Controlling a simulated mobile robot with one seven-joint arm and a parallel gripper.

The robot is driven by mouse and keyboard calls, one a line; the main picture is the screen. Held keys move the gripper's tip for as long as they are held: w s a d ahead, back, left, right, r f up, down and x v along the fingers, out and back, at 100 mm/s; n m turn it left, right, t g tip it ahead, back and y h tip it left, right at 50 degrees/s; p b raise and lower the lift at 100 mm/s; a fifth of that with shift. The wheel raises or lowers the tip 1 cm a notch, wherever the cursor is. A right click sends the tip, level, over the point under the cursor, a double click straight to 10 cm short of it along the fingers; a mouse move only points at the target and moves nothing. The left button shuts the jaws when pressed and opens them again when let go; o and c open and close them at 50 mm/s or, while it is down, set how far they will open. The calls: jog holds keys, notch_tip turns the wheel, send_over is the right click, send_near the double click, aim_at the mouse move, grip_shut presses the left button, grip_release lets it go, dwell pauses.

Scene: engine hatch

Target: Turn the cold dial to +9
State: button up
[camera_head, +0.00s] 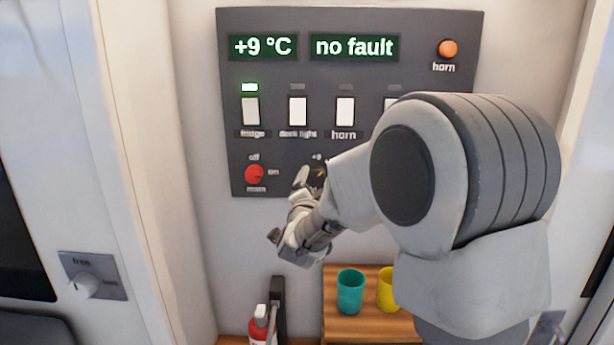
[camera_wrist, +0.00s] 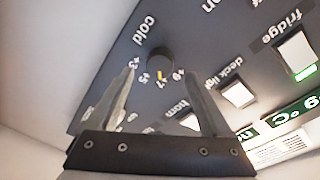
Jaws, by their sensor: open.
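The cold dial (camera_wrist: 160,62) is a dark round knob on the grey panel, with a yellow mark on its lower edge in the wrist view. The labels +3, +5, +7 and +9 curve around that side. The mark lies near the +7 and +9 labels; I cannot tell exactly which it points to. My gripper (camera_wrist: 160,72) is open, one finger to each side of the dial, with no clear contact. In the head view my gripper (camera_head: 303,190) partly covers the dial (camera_head: 318,177). The temperature display (camera_head: 263,46) reads +9 °C.
The panel (camera_head: 350,75) also has a "no fault" display (camera_head: 354,47), a row of white switches, a red main knob (camera_head: 254,174) and an orange horn button (camera_head: 447,49). A teal cup (camera_head: 350,292) and a yellow cup (camera_head: 386,288) stand below. My arm hides the panel's lower right.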

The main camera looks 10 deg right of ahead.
aim_at(316, 178)
jog(key=shift+p+x, duration=0.3)
jog(key=shift+x, duration=1.7)
grip_shut()
jog(key=shift+f+b, duration=0.1)
jog(key=shift+b, duration=0.2)
jog(key=shift+n+b, duration=0.55)
jog(key=shift+n, duration=0.15)
jog(key=shift+f+n+b, duration=0.1)
jog(key=shift+n+b, duration=0.9)
jog(key=shift+n, duration=0.2)
jog(key=n+b, duration=0.2)
jog(key=n, duration=0.3)
jog(key=shift+t, duration=0.3)
jog(key=shift+n+y, duration=0.3)
